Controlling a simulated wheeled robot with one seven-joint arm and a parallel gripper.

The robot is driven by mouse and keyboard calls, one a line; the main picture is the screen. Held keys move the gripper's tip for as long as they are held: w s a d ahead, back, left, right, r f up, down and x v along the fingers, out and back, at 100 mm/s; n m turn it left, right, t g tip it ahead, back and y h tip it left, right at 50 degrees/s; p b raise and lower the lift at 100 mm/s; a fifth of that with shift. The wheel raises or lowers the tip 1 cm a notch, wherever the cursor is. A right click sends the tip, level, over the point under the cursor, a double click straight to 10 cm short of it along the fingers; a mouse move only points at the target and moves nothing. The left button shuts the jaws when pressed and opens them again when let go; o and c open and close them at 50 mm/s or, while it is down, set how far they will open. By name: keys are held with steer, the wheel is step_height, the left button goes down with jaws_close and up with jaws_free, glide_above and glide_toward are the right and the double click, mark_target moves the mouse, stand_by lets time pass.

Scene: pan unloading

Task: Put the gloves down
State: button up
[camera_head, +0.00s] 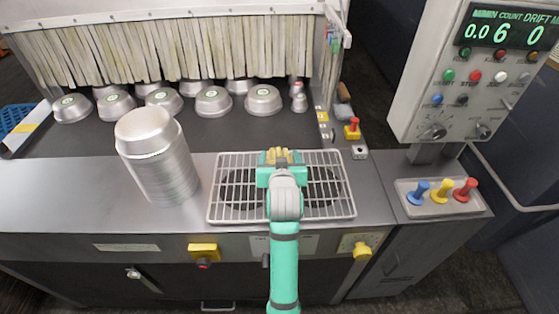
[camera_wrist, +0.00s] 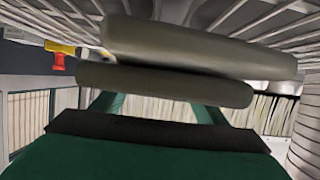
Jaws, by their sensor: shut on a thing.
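My gripper (camera_head: 279,160) is at the far edge of the wire rack (camera_head: 214,205), near its middle, with its teal jaws pointing away from me. A small tan-yellow bundle, which appears to be the gloves (camera_head: 283,154), shows between the jaws. In the wrist view two dark olive rolls, apparently the gloves (camera_wrist: 190,50), lie across the view beyond the teal jaws (camera_wrist: 155,110). The gripper is shut on them. The rack's wires run along the top of that view, close to the rolls. I cannot tell whether the gloves touch the rack.
A tall stack of metal pans (camera_head: 160,160) stands left of the rack. Several upturned pans (camera_head: 213,101) sit before the strip curtain (camera_head: 180,50). A control box (camera_head: 460,90) and a tray with coloured pegs (camera_head: 440,207) are on the right. The far-left counter (camera_head: 60,190) is clear.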

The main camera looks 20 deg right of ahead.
step_height(320, 180, down, 2)
steer(key=shift+d+f, duration=0.1)
steer(key=shift+f, duration=0.25)
steer(key=shift+f, duration=0.15)
steer(key=o, duration=1.1)
